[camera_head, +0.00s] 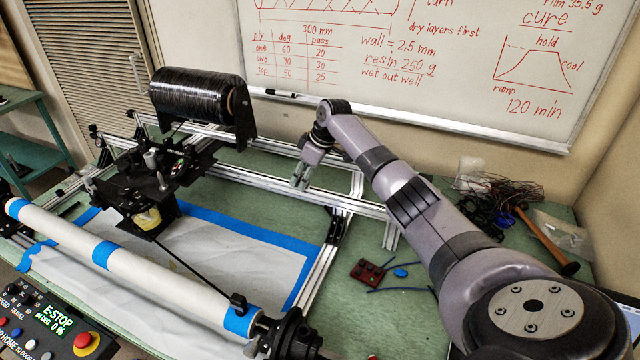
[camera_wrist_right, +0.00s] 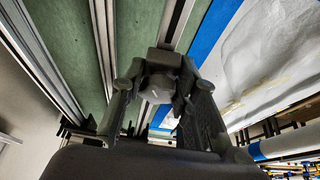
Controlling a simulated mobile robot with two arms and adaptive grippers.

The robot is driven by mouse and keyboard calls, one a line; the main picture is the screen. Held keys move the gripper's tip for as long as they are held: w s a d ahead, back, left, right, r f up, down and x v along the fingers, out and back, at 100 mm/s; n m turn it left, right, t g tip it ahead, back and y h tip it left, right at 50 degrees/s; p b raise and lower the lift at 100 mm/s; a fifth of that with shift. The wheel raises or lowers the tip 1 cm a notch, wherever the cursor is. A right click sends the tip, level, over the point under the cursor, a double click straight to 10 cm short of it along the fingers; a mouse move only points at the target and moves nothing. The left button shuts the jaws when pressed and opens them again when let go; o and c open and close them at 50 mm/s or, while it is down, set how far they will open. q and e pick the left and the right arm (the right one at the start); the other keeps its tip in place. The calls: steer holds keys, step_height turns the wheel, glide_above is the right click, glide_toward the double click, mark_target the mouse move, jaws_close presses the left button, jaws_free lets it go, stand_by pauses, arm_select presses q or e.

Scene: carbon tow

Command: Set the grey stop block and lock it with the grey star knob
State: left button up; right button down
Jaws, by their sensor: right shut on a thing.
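My right gripper (camera_head: 301,178) points down at the aluminium rails of the winding frame, right of the carriage. In the right wrist view my right gripper (camera_wrist_right: 160,112) has its two fingers on either side of a rounded dark grey piece, which looks like the grey star knob (camera_wrist_right: 157,84). A squarer grey piece, which looks like the grey stop block (camera_wrist_right: 164,60), shows just beyond the knob at the rail. Whether the block is seated on the rail cannot be made out. In the head view both pieces are too small or hidden by the gripper. My left gripper is not in view.
A black carriage (camera_head: 150,175) sits on the rails to the left, below a black tow spool (camera_head: 195,92). A white mandrel tube (camera_head: 140,268) with blue bands lies in front.

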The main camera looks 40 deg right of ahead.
steer(key=shift+w+a, duration=0.3)
steer(key=shift+w, duration=0.3)
steer(key=c, duration=1.2)
jaws_free()
steer(key=shift+c, duration=0.2)
steer(key=v, duration=1.2)
